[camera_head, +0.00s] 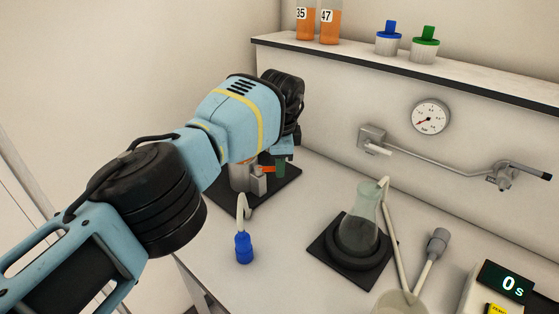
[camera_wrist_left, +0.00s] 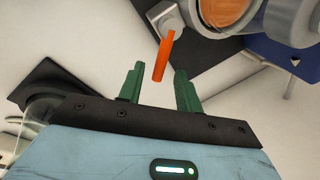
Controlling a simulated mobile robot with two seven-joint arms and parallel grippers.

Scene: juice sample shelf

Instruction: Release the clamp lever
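The orange clamp lever (camera_wrist_left: 163,57) shows in the left wrist view, between and just beyond the tips of my left gripper (camera_wrist_left: 158,82). That gripper's two green fingers are apart, with a gap to the lever on each side. In the head view a bit of the orange lever (camera_head: 267,169) shows below my left wrist, beside a grey clamp block (camera_head: 258,181) on a black base plate (camera_head: 281,194). My left gripper (camera_head: 282,165) is partly hidden there by my own arm. My right gripper is not in view.
A conical flask (camera_head: 359,212) stands on a black ring base to the right. A blue-capped tube piece (camera_head: 243,246) is in front of the clamp. A shelf (camera_head: 400,62) with orange juice bottles and capped jars runs behind, above a gauge (camera_head: 431,117) and a wall pipe.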

